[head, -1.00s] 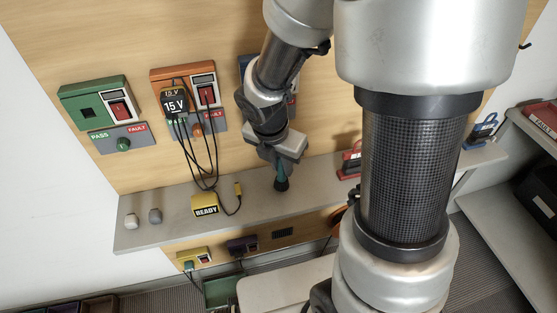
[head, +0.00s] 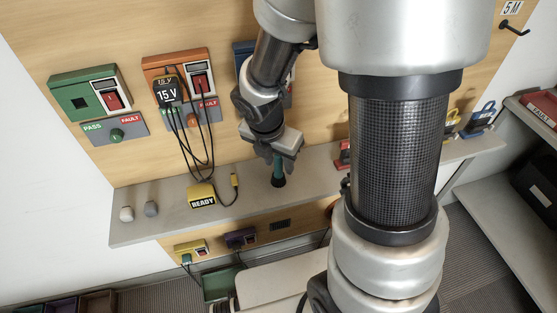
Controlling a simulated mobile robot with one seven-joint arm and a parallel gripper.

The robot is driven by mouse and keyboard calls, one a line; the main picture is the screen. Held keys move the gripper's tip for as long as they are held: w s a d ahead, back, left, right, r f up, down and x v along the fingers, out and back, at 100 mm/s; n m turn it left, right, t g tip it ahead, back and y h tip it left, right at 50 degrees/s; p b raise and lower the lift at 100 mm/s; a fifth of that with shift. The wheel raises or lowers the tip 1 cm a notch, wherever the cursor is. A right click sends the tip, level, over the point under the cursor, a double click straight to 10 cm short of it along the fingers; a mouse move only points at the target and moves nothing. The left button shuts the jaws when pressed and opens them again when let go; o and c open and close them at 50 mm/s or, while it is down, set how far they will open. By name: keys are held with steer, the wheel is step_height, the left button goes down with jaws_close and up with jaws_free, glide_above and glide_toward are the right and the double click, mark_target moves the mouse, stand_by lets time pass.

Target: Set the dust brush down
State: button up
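The dust brush (head: 278,171) has a teal handle and a dark bristle end. It is upright, bristles down, at the grey shelf (head: 325,166) below the wall panel. My gripper (head: 279,155) is above it, pointing down, with the top of the handle at its fingers. The fingers are small and partly hidden, so I cannot tell whether they still grip the handle. I also cannot tell whether the bristles rest fully on the shelf.
A yellow READY block (head: 201,196) with a cable lies left of the brush. A red-handled item (head: 343,156) is to the right, partly behind my arm. Shelf around the brush is mostly clear.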

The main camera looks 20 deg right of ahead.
steer(key=s+r+m+t+p, duration=0.1)
steer(key=s+r+m, duration=0.3)
steer(key=r+m, duration=0.4)
steer(key=s+r+m+t+y+p, duration=0.1)
steer(key=s+r+m, duration=0.3)
steer(key=r+m, duration=0.5)
steer(key=s+r+m+t+y+p, duration=0.1)
steer(key=s+r+m, duration=0.3)
steer(key=r+m, duration=0.5)
steer(key=shift+s+m+p, duration=0.25)
steer(key=shift+m+p, duration=0.25)
steer(key=shift+p, duration=0.05)
